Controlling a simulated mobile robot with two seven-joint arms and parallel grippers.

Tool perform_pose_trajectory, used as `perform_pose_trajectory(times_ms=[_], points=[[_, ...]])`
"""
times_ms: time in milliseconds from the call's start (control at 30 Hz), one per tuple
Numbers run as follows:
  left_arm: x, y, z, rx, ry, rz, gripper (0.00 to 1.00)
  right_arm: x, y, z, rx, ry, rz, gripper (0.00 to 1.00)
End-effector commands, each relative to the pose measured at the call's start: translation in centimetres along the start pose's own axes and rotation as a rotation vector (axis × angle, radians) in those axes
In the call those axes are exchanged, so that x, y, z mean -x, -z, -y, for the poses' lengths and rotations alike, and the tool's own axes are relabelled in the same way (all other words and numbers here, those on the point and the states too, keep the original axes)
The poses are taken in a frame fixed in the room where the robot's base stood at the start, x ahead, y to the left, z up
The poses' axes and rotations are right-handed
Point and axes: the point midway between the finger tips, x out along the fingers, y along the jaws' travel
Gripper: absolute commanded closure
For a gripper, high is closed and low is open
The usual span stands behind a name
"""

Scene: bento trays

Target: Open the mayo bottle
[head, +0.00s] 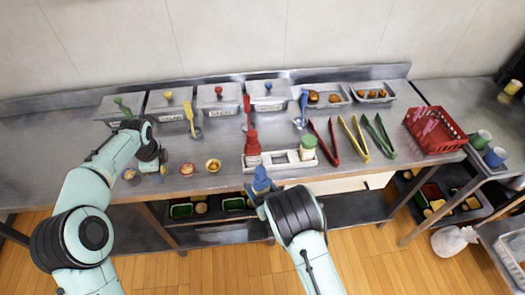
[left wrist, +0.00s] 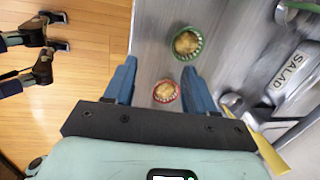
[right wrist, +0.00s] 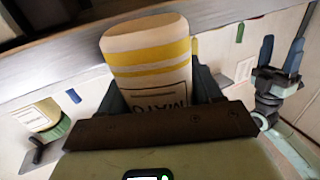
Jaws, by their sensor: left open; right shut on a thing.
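The mayo bottle (right wrist: 152,65) fills the middle of the right wrist view. It is cream with yellow bands and part of a MAYO label. My right gripper (head: 261,193) is shut on it, in front of the counter's front edge. In the right wrist view the cap end is hidden behind the gripper. My left gripper (left wrist: 160,75) is open and empty above the counter's left part, well apart from the bottle.
Small food cups (head: 187,169) lie near my left gripper. A rack (head: 279,158) holds a red bottle (head: 252,146) and a green-capped bottle (head: 307,147). A red basket (head: 434,129) is at the right.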

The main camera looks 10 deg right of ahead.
Motion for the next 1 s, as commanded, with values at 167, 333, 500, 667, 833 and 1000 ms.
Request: perform_pose_trajectory(times_ms=[167, 333, 500, 667, 833, 1000], points=[[3.3, 8.7, 0.8, -0.305, -0.018, -0.05, 0.45, 0.0, 0.1, 0.0, 0.0, 0.0, -0.002, 0.47], [6.7, 16.5, -0.1, -0.591, -0.043, -0.085, 0.45, 0.0, 0.1, 0.0, 0.0, 0.0, -0.002, 0.47], [10.2, 23.5, -2.2, -0.869, -0.068, -0.116, 0.45, 0.0, 0.1, 0.0, 0.0, 0.0, -0.002, 0.47], [13.0, 28.1, -4.5, -1.074, -0.091, -0.14, 0.45, 0.0, 0.1, 0.0, 0.0, 0.0, -0.002, 0.47], [14.6, 30.5, -6.1, -1.196, -0.108, -0.154, 0.45, 0.0, 0.1, 0.0, 0.0, 0.0, -0.002, 0.47], [14.2, 31.0, -6.7, -1.228, -0.116, -0.157, 0.45, 0.0, 0.1, 0.0, 0.0, 0.0, -0.002, 0.47]])
